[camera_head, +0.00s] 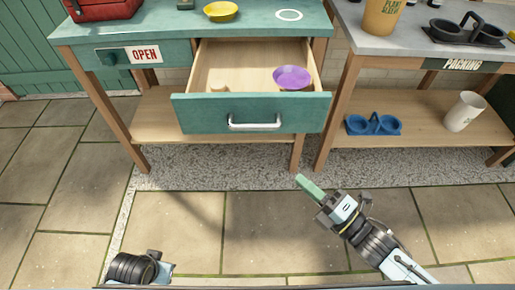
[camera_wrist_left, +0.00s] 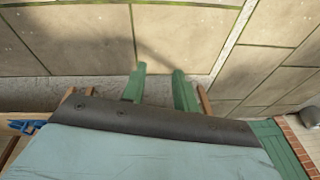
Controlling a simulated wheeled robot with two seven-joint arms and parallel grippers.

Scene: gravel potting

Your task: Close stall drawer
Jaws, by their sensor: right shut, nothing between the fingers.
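The stall drawer (camera_head: 250,112) is pulled out from under the teal stall counter. Its teal front has a silver handle (camera_head: 254,123). A purple bowl (camera_head: 292,77) and a small pale object (camera_head: 219,87) are inside. My right gripper (camera_head: 306,185) is shut and empty, over the paving in front of the stall, below and right of the drawer front and apart from it. Only part of my left arm shows at the bottom left of the head view. In the left wrist view my left gripper (camera_wrist_left: 160,87) has its two green fingers apart, with nothing seen between them.
The stall counter (camera_head: 254,19) holds a yellow bowl (camera_head: 221,11) and a red box (camera_head: 104,9). The packing bench (camera_head: 425,42) stands at the right, with a blue double holder (camera_head: 373,124) and a white pot (camera_head: 465,111) on its lower shelf. The paving in front is clear.

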